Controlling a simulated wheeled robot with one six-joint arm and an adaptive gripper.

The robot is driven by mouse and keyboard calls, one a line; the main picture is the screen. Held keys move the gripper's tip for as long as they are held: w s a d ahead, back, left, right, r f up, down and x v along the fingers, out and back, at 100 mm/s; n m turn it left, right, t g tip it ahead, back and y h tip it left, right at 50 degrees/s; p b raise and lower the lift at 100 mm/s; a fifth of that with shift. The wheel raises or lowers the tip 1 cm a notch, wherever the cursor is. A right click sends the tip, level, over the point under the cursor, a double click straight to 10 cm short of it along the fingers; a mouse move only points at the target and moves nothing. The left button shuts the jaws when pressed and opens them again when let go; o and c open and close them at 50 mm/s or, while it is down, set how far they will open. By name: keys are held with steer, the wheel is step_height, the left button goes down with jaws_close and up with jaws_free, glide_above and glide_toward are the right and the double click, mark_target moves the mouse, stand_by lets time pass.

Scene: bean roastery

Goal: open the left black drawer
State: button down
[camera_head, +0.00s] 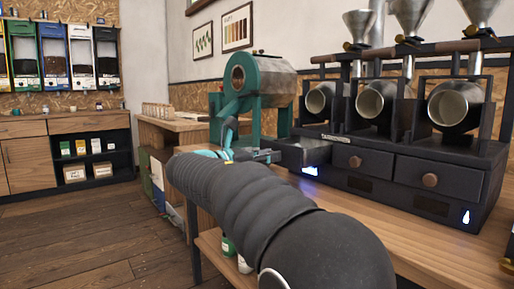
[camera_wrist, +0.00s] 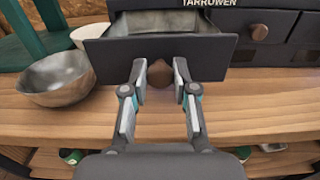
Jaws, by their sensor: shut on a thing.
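The left black drawer (camera_wrist: 112,52) is pulled partway out of the black sample roaster (camera_wrist: 250,4), and its inside shows over the front panel. Its round brown knob (camera_wrist: 160,78) sits between the fingertips of my gripper (camera_wrist: 160,68), which is shut on it. In the head view the left drawer (camera_head: 304,151) juts out from the roaster (camera_head: 375,188), partly hidden by my arm. My gripper (camera_head: 245,153) shows only in part there, behind my arm. The other two drawers, middle (camera_head: 362,162) and right (camera_head: 432,184), look closed.
A metal bowl (camera_wrist: 58,80) stands on the wooden counter (camera_wrist: 255,100), left of the drawer. A teal machine (camera_head: 255,88) stands left of the roaster. Cans stand on a shelf below. Open wooden floor (camera_head: 90,235) lies at the left.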

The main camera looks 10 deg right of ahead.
steer(key=shift+s+a, duration=0.15)
steer(key=shift+a, duration=0.2)
steer(key=c, duration=0.9)
jaws_free()
steer(key=v, duration=1.2)
